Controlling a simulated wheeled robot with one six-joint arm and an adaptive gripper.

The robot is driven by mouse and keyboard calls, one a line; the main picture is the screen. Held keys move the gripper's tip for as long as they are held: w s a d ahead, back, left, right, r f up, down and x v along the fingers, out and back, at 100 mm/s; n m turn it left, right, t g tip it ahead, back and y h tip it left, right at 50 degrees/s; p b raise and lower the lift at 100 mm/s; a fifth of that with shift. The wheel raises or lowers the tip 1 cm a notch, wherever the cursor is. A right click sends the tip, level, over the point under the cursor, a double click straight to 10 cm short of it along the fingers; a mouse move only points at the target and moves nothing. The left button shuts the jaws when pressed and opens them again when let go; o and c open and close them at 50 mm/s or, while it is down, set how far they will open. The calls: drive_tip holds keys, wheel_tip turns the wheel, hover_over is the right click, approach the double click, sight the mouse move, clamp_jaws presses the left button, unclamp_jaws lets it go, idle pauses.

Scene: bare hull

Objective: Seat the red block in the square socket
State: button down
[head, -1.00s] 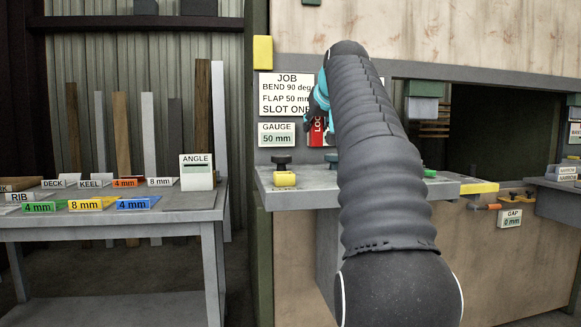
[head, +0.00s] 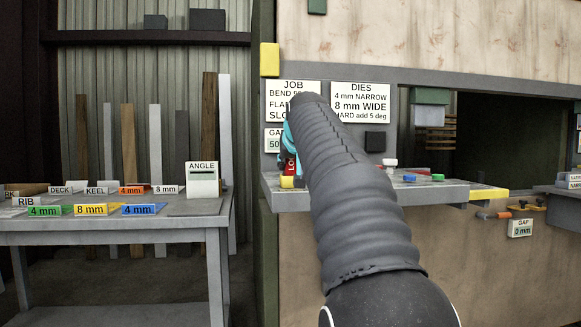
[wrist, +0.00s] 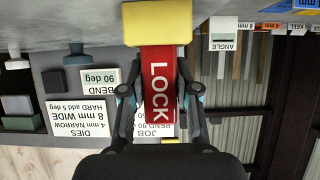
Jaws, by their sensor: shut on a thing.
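The red block (wrist: 158,85), marked LOCK, stands between the two fingers of my gripper (wrist: 160,92) in the wrist view, which is upside down. My gripper is shut on it. A yellow block (wrist: 157,22) meets the lower end of the red block in that picture. In the head view the red block (head: 290,167) shows just above the yellow block (head: 287,182), at the left end of the grey shelf (head: 330,198). My arm hides much of my gripper there. I cannot make out the square socket's opening, or whether the red block is inside it.
Several small coloured pieces, such as a blue one (head: 409,178), lie on the shelf right of my arm. Job and dies signs (head: 360,103) hang on the wall behind. A bench (head: 150,222) with labelled stock stands to the left, with a gap between.

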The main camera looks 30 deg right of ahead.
drive_tip(key=c, duration=0.8)
unclamp_jaws()
drive_tip(key=shift+f, duration=0.1)
drive_tip(key=shift+c, duration=0.2)
drive_tip(key=shift+s+r, duration=0.1)
drive_tip(key=shift+r, duration=0.15)
drive_tip(key=v, duration=1.1)
drive_tip(key=shift+s, duration=0.35)
drive_tip(key=shift+a, duration=0.15)
drive_tip(key=s+a+f+n+g+y, duration=0.1)
drive_tip(key=s+a+f+g, duration=0.1)
drive_tip(key=s+a+f, duration=0.3)
drive_tip(key=s+a+f+n+g+y, duration=0.1)
drive_tip(key=s+a+f, duration=0.5)
drive_tip(key=s+f, duration=0.7)
drive_tip(key=s+a+f+n+g+y, duration=0.1)
drive_tip(key=s+a+f+g, duration=0.2)
drive_tip(key=s+f, duration=0.6)
wheel_tip(320, 180, down, 17)
drive_tip(key=shift+s+a+r, duration=0.1)
drive_tip(key=shift+s+a, duration=0.2)
drive_tip(key=shift+a, duration=0.85)
